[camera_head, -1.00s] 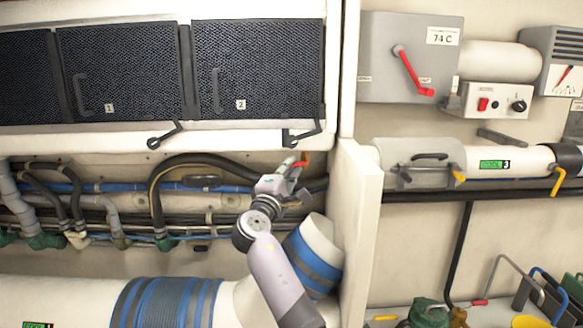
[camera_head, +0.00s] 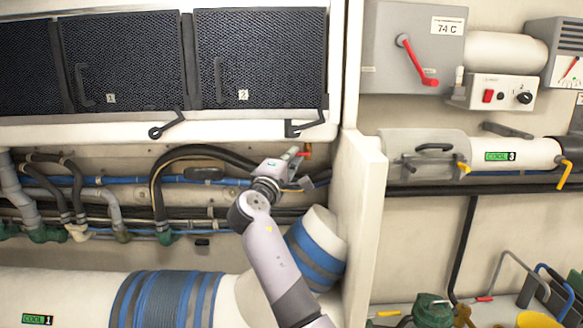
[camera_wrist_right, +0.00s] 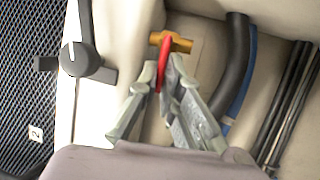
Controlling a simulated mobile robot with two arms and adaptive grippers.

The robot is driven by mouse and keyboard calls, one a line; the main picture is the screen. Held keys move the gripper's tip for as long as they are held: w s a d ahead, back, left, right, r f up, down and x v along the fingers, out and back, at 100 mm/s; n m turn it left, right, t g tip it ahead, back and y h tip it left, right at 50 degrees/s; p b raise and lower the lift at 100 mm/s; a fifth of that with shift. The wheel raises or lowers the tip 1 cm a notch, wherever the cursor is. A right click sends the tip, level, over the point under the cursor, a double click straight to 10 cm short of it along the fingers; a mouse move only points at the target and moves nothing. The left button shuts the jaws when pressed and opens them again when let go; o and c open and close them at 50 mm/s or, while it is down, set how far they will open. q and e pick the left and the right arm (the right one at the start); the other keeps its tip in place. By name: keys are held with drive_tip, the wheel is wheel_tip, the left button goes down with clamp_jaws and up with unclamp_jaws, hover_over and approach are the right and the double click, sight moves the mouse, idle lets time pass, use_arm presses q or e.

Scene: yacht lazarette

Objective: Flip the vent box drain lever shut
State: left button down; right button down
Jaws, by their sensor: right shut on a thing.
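The drain lever is a small red handle (camera_wrist_right: 165,72) on a brass valve (camera_wrist_right: 172,42), under the vent box (camera_head: 225,132). In the head view the red handle (camera_head: 304,154) shows small beside the box's lower right corner. My right gripper (camera_wrist_right: 162,82) is shut on the red handle, with one finger on each side of it; the fingers hide part of the handle. In the head view the right gripper (camera_head: 291,162) reaches up to it from below. My left gripper is in neither view.
Black latch handles (camera_head: 304,126) hang at the vent box's lower edge. Dark hoses and blue pipes (camera_head: 120,180) run close behind the right gripper. A white upright panel (camera_head: 358,220) stands just right of it. A large white duct (camera_head: 317,232) lies below.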

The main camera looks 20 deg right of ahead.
drive_tip(key=shift+r, duration=0.15)
drive_tip(key=c, duration=2)
unclamp_jaws()
drive_tip(key=shift+d, duration=0.1)
